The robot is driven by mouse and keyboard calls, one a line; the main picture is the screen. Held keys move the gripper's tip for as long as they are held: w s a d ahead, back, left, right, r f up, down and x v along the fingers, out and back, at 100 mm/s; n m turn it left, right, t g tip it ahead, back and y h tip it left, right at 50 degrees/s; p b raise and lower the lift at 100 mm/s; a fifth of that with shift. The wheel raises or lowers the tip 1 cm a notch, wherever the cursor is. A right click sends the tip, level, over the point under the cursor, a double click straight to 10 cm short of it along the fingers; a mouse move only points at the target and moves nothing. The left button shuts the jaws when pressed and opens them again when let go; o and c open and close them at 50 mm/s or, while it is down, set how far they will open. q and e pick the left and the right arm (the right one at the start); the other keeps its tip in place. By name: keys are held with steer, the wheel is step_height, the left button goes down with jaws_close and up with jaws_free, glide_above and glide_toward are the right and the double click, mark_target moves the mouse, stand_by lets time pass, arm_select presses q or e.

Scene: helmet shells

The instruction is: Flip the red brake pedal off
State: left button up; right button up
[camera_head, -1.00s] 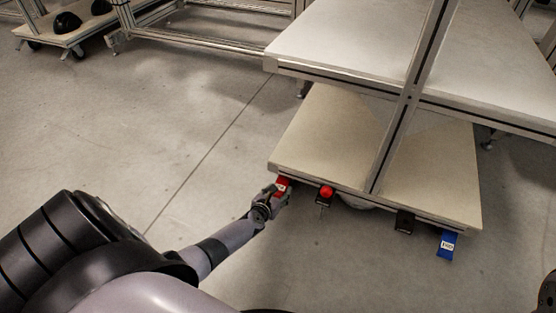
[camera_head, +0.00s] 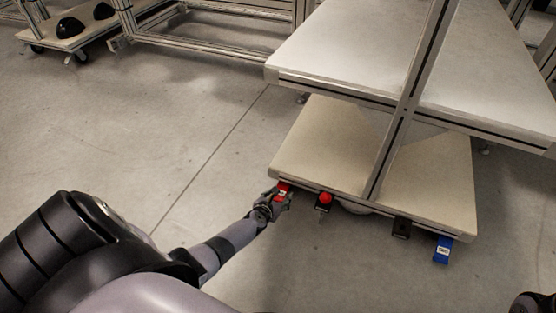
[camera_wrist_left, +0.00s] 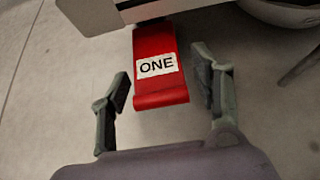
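The red brake pedal (camera_wrist_left: 158,47) carries a white label reading "ONE" and sticks out from under the cart edge in the left wrist view. In the head view the red pedal (camera_head: 283,187) is at the front left corner of the cart's lower shelf (camera_head: 330,150). My left gripper (camera_wrist_left: 163,88) is open, with one finger on each side of the pedal and a visible gap on both sides. In the head view my left gripper (camera_head: 278,199) is right at the pedal and partly covers it.
The cart's upper shelf (camera_head: 350,45) overhangs behind. Another cart with black helmet shells (camera_head: 69,27) stands far left. The floor at left is clear.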

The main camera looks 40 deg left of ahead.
arm_select(q)
steer(key=shift+d, duration=0.1)
stand_by(0.3)
steer(key=shift+d+r, duration=0.15)
steer(key=shift+r, duration=0.05)
steer(key=shift+s, duration=0.5)
steer(key=s+d, duration=0.2)
steer(key=s, duration=0.9)
steer(key=shift+s+d, duration=0.25)
steer(key=shift+s, duration=0.1)
steer(key=shift+r, duration=0.1)
